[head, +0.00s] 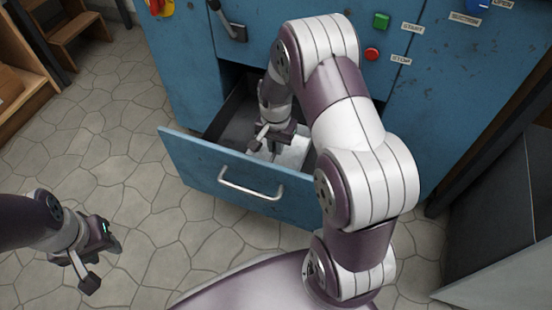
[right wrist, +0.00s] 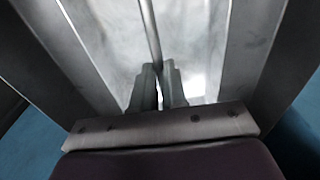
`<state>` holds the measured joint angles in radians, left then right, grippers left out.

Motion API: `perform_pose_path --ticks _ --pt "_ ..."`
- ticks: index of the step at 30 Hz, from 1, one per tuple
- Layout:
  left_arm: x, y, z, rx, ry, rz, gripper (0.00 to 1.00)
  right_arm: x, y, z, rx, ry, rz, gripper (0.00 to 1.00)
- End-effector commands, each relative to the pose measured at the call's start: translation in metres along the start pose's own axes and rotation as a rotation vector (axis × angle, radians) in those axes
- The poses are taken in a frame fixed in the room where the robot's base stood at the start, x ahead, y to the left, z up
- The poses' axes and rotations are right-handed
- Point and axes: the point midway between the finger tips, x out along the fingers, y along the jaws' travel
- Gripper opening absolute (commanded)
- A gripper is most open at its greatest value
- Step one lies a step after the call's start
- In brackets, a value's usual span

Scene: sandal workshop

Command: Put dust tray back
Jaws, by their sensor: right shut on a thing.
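The dust tray (head: 295,152) is a pale grey metal tray, seen inside the pulled-out blue drawer (head: 195,165) of the machine. My right gripper (head: 268,146) reaches down into the drawer at the tray. In the right wrist view its two fingers (right wrist: 158,88) are close together on a thin metal bar (right wrist: 150,35) that runs over the tray's bright floor (right wrist: 112,45). My arm hides part of the tray in the head view. My left gripper (head: 100,265) is open and empty above the floor at the lower left, apart from the drawer.
The drawer front has a metal handle (head: 250,188). The blue machine (head: 180,60) behind carries a green start button (head: 381,20) and a red stop button (head: 372,54). Wooden shelving (head: 20,75) stands at the left. A grey metal panel (head: 495,225) is at the right. Stone floor (head: 150,235) left of the drawer is clear.

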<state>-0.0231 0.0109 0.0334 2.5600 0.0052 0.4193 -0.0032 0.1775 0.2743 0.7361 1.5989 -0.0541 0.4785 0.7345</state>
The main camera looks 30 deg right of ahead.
Motion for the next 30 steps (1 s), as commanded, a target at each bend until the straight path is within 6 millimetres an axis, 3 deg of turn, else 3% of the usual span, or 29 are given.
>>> perform_pose_path --ticks 6,17,18,20,30 --pt "0.028 0.000 0.003 0.000 0.000 0.000 0.39 0.041 0.001 0.002 0.000 0.000 0.000 0.00" --pt "0.025 0.000 0.003 0.000 0.000 0.000 0.39 0.043 0.000 0.002 0.000 0.001 0.000 0.00" --pt "0.025 0.000 0.003 0.000 0.000 0.000 0.39 0.044 0.001 0.003 0.000 0.000 0.000 0.19" --pt "0.025 0.000 0.003 0.000 0.000 0.000 0.39 0.043 0.001 0.003 0.000 0.000 0.000 0.38" --pt "0.025 0.000 0.003 0.000 0.000 0.000 0.39 0.041 0.001 0.002 0.000 0.000 0.000 0.38"
